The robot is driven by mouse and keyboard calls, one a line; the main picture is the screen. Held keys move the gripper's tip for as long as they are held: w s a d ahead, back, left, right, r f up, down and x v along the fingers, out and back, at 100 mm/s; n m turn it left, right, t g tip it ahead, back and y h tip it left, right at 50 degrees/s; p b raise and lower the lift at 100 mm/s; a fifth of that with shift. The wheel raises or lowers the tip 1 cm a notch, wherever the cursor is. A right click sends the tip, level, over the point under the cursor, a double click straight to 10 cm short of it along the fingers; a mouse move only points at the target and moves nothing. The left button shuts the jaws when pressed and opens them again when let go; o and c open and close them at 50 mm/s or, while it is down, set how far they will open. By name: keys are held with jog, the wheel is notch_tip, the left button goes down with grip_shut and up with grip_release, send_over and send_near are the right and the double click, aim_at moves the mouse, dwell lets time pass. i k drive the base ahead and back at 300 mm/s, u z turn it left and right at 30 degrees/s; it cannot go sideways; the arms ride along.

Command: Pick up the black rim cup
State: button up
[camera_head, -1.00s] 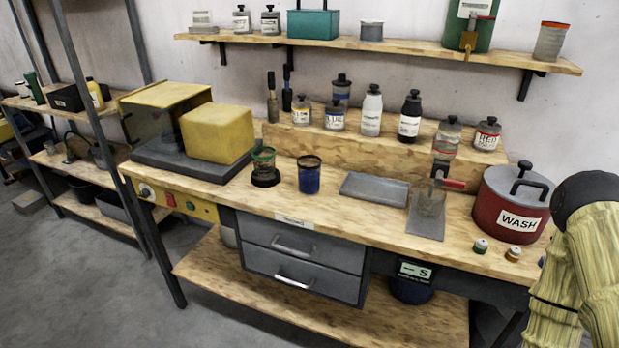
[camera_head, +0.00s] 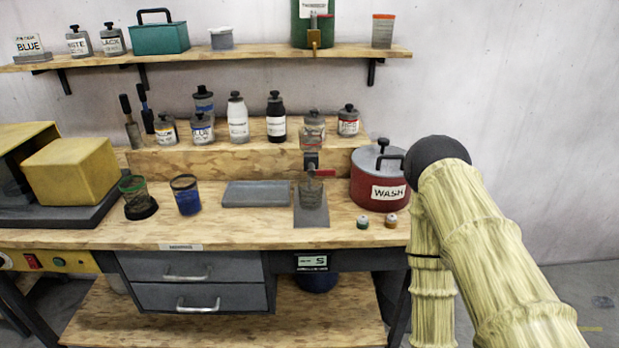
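A clear cup with a black rim and blue contents (camera_head: 186,197) stands upright on the wooden workbench (camera_head: 250,222), left of the middle of the view. A similar cup with a green rim (camera_head: 134,193) is close on its left, on a round black base. My arm shows at the right in a pale yellow sleeve with a black rounded joint, but my gripper is outside the view.
A flat grey slab (camera_head: 257,194) lies right of the cup. A grey plate with a clear vessel (camera_head: 312,197) and a red WASH pot (camera_head: 376,182) stand further right. Several bottles line the raised step (camera_head: 225,162). A yellow box (camera_head: 72,172) is at left.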

aim_at(184, 190)
jog(key=z, duration=2.8)
jog(key=k, duration=2.1)
jog(key=u, duration=2.15)
jog(key=i, duration=0.3)
jog(key=u, duration=0.05)
